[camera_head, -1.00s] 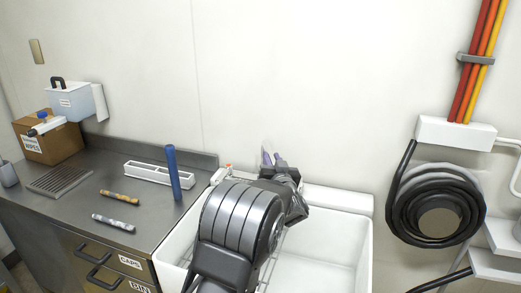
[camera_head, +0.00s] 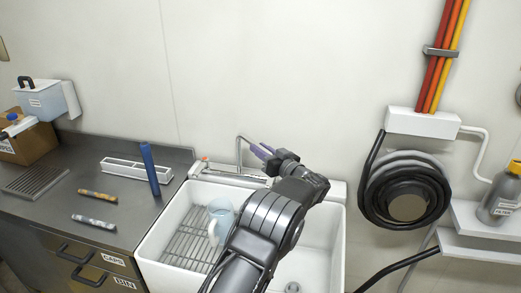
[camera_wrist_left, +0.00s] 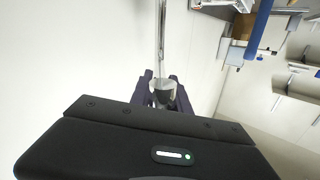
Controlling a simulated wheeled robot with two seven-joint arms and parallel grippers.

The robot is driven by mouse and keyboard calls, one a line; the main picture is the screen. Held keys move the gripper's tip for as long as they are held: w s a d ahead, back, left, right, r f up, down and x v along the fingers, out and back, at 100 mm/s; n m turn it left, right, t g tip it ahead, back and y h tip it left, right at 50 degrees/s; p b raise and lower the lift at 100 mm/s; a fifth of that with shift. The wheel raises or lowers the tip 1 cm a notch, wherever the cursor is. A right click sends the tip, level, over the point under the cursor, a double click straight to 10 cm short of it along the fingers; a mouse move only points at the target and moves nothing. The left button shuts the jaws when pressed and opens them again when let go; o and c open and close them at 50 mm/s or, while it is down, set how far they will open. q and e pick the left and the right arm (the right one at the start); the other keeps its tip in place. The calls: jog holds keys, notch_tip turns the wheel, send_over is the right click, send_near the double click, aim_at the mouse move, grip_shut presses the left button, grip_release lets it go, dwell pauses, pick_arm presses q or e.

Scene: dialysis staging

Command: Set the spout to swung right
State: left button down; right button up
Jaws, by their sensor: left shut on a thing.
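The spout (camera_head: 238,151) is a thin metal pipe rising at the back of the white sink. Its top bends over to the right, towards my left gripper (camera_head: 263,150). The purple fingers of that gripper are at the spout's outer end, above the back rim of the sink. In the left wrist view the spout (camera_wrist_left: 161,35) runs down to a grey tip (camera_wrist_left: 163,92), and my left gripper (camera_wrist_left: 163,88) is shut on it, one finger on each side. In the head view the gripper body partly hides the tip. My right gripper is not in view.
The white sink (camera_head: 152,247) holds a wire rack (camera_head: 185,245) and a pale blue jug (camera_head: 217,220), partly behind my left arm. A steel counter (camera_head: 120,205) with a blue cylinder (camera_head: 150,168) stands left. A coiled black hose (camera_head: 370,190) hangs on the right wall.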

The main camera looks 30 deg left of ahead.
pick_arm(q)
jog(key=shift+r, duration=0.1)
jog(key=c, duration=1.3)
grip_release()
jog(key=shift+w, duration=0.15)
jog(key=shift+s+d, duration=0.25)
jog(key=shift+d, duration=0.3)
jog(key=b+v, duration=0.1)
jog(key=v, duration=0.5)
jog(key=shift+s+d+b, duration=0.25)
jog(key=shift+d+b, duration=0.1)
